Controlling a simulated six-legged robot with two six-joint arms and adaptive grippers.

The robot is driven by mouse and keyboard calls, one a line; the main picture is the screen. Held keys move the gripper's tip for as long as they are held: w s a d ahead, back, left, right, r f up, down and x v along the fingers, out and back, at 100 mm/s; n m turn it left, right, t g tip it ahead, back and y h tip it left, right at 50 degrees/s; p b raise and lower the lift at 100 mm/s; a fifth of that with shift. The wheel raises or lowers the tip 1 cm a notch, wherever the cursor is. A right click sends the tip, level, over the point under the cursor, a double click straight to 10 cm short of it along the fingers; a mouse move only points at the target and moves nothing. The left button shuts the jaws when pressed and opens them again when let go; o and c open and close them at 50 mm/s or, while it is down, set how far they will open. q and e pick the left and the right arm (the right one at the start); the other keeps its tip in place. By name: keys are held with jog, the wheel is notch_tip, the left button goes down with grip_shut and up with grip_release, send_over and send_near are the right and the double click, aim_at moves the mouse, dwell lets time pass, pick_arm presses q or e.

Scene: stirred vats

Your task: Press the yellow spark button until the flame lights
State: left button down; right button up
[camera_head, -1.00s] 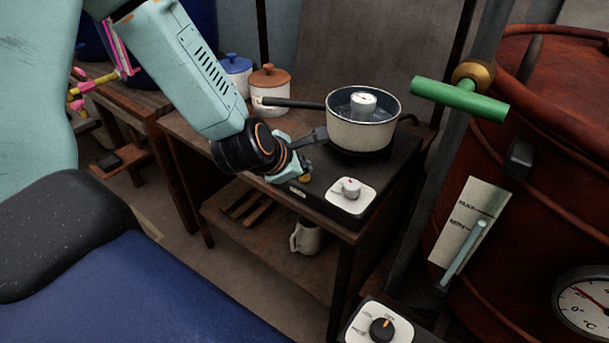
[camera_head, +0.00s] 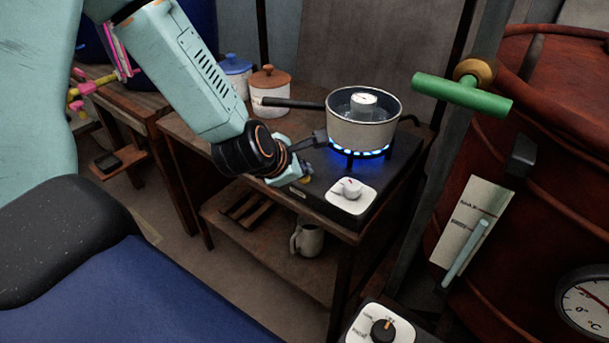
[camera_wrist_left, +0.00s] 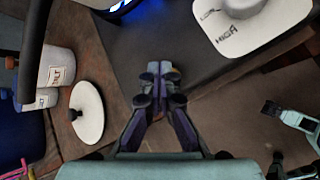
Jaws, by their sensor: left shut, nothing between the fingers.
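The gas burner (camera_head: 358,152) carries a ring of blue flame under the pot, and a bit of that blue also shows at the top of the left wrist view (camera_wrist_left: 122,6). The yellow spark button (camera_head: 305,180) is on the stove's front left, mostly hidden by my fingers.
A cream pot (camera_head: 362,130) with a gauge in it stands over the flame. A white control knob (camera_head: 349,188) is right of my gripper. Two lidded jars (camera_head: 270,92) stand behind my arm. A green T-handle (camera_head: 460,97) and a red vat (camera_head: 560,170) are at right.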

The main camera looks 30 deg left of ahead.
aim_at(302, 179)
pick_arm(q)
jog(key=shift+f, duration=0.1)
dwell(0.4)
jog(key=shift+r+p, duration=0.65)
jog(key=shift+r, duration=0.25)
jog(key=shift+r+p, duration=2.15)
jog(key=shift+r, duration=0.4)
jog(key=shift+f, duration=0.1)
